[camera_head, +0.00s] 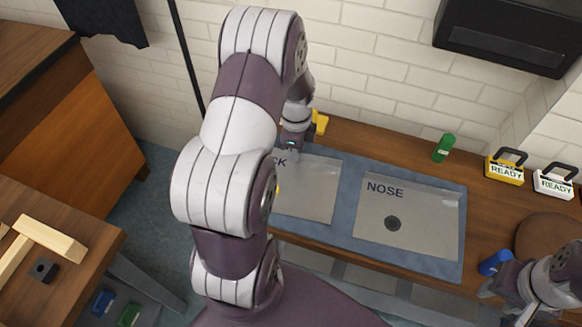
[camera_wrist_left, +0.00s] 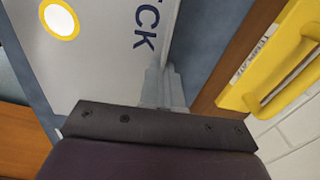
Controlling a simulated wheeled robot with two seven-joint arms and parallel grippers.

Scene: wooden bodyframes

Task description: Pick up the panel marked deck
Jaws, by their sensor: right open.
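The deck panel (camera_head: 318,193) is a light grey sheet on the blue mat, left of the nose panel (camera_head: 425,228). My left arm covers its left part, and only "CK" of its marking shows. The left wrist view shows the panel (camera_wrist_left: 95,75) with a yellow ring around a bright white centre. My left gripper (camera_head: 292,150) is at the panel's far edge; in the left wrist view its fingers (camera_wrist_left: 163,88) are close together beside the letters. Whether they grip the edge is unclear. My right gripper (camera_head: 490,288) is open at the lower right, near a blue cylinder.
A yellow handled object (camera_wrist_left: 275,60) lies beyond the deck panel by the brick wall. A wooden table (camera_head: 75,215) is at left.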

